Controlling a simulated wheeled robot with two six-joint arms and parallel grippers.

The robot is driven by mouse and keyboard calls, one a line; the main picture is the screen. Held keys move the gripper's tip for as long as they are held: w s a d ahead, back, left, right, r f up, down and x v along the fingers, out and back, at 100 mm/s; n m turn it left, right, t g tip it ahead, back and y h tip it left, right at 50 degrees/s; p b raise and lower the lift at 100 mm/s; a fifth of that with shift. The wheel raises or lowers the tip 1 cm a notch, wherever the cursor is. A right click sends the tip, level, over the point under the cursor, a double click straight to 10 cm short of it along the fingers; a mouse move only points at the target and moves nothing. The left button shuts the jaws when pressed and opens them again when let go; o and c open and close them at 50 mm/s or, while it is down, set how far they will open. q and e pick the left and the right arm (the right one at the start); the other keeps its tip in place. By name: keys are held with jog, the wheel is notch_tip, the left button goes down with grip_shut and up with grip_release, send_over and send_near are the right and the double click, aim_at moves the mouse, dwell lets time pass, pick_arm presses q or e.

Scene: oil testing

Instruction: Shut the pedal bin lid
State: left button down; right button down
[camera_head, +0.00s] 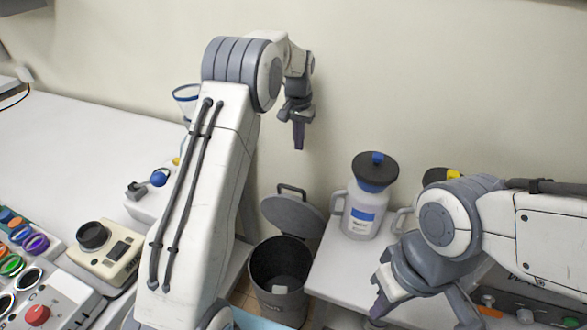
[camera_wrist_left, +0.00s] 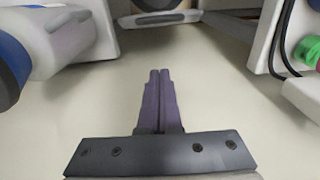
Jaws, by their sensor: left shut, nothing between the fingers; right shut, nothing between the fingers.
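The pedal bin (camera_head: 279,292) is a dark round bin standing on the floor in the gap between the two tables. Its grey lid (camera_head: 293,215) is raised and leans back towards the wall, with a handle on its upper side. Something pale lies inside the bin. My left gripper (camera_head: 298,147) is shut and empty, pointing down in front of the wall, above the lid and apart from it. Its closed purple fingers also show in the left wrist view (camera_wrist_left: 160,75). My right gripper (camera_head: 376,316) is shut and empty, low over the right table.
A white jug with a black lid and blue label (camera_head: 361,205) stands on the right table, close to the bin. A device with knobs (camera_head: 525,312) is at the lower right. The left table holds a beige instrument (camera_head: 107,253) and several coloured rings (camera_head: 20,235).

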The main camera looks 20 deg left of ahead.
pick_arm(q)
jog(key=s+f+p, duration=0.1)
jog(key=s+f, duration=0.2)
jog(key=f, duration=0.8)
jog(key=shift+a+f, duration=0.15)
jog(key=shift+a, duration=0.15)
jog(key=shift+s, duration=0.1)
